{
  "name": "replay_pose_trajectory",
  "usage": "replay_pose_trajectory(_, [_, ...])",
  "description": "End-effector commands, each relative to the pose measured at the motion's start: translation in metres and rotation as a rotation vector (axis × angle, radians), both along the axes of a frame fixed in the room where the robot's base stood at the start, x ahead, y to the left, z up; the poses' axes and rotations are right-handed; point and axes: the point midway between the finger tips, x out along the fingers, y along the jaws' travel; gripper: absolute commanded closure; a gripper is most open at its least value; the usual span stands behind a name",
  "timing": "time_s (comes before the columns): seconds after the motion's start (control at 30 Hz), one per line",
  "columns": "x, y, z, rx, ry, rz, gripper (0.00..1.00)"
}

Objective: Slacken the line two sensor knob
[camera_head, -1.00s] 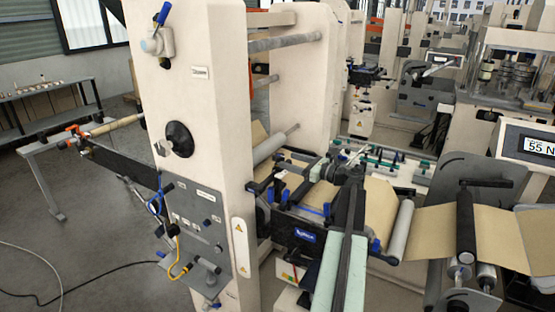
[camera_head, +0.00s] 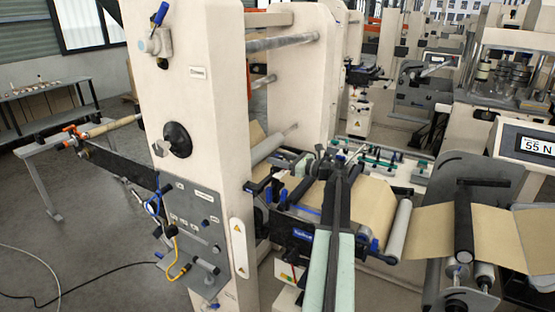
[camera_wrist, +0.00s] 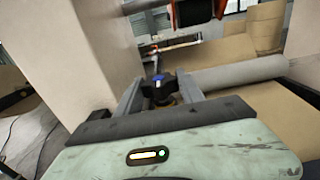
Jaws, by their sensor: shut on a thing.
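A dark blue lobed knob (camera_wrist: 160,88) sits between the two grey fingers of my gripper (camera_wrist: 160,92) in the wrist view. My gripper is shut on this knob; the fingers lie on its left and right sides. I read no label that names it as the line two sensor knob. In the head view my gripper (camera_head: 328,158) is at the web guide unit in front of the tall cream frame. The knob cannot be made out there among the dark parts.
The cream frame (camera_head: 190,120) stands close on the left and its side fills the wrist view's left. A grey roller (camera_wrist: 232,74) and brown kraft web (camera_head: 365,205) lie to the right. A display (camera_head: 538,146) reads 55 N. Open floor lies at far left.

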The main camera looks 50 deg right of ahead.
Motion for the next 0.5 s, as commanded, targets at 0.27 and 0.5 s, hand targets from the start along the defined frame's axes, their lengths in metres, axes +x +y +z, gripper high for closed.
replay_pose_trajectory(0.27, [0.0044, -0.0071, -0.0002, 0.000, 0.000, 0.276, 0.96])
replay_pose_trajectory(0.5, [0.0022, -0.0031, -0.0005, 0.000, 0.001, 0.403, 0.96])
